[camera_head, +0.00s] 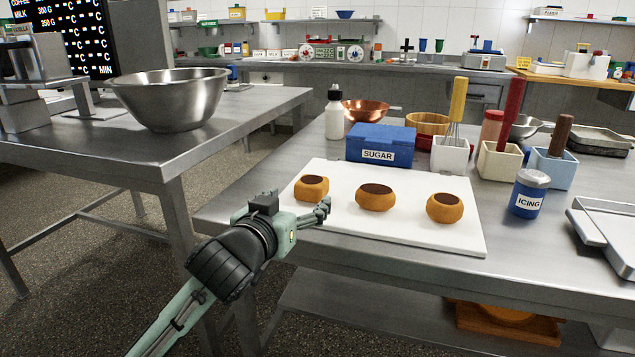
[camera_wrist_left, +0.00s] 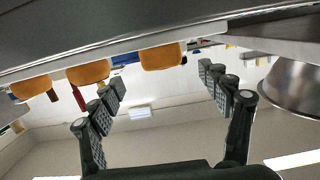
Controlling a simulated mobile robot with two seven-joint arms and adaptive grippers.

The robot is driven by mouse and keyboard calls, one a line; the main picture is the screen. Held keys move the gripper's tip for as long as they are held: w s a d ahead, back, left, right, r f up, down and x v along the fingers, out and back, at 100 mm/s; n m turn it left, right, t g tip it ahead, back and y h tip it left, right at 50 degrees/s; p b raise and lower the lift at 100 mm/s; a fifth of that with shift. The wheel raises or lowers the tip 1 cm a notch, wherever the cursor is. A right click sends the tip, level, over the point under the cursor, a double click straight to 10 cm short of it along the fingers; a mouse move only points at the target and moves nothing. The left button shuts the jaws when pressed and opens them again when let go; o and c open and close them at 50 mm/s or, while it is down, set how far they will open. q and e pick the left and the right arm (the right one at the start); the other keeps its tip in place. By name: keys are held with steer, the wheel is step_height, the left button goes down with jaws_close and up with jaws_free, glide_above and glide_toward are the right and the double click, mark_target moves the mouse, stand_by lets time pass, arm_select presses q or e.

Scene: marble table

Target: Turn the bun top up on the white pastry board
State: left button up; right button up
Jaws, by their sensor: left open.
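Three orange-brown buns with dark, flat upper faces sit in a row on the white pastry board (camera_head: 410,236): the left bun (camera_head: 311,190), the middle bun (camera_head: 375,201) and the right bun (camera_head: 445,212). I cannot tell surely which one differs in its side up. My left gripper (camera_head: 324,209) is at the board's front left, just in front of the left bun. In the left wrist view, which looks upside down, its fingers (camera_wrist_left: 158,84) are spread with nothing between them. Three buns show there along the table edge, the nearest one (camera_wrist_left: 162,57) at top centre. My right gripper is not in view.
A blue sugar box (camera_head: 381,144) stands behind the board. Utensil pots (camera_head: 499,161) and a blue icing jar (camera_head: 528,194) stand to the right. A metal bowl (camera_head: 172,101) is on the left table. The board's front strip is clear.

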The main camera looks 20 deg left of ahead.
mark_target(307, 191)
arm_select(q)
steer(key=w, duration=0.2)
steer(key=w+f, duration=0.1)
steer(key=w, duration=0.4)
steer(key=shift+w+f, duration=0.1)
steer(key=shift+f, duration=0.05)
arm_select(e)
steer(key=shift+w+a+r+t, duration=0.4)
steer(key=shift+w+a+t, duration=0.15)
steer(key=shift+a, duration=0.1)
arm_select(q)
steer(key=shift+c, duration=0.5)
steer(key=c, duration=1.1)
steer(key=shift+c, duration=0.2)
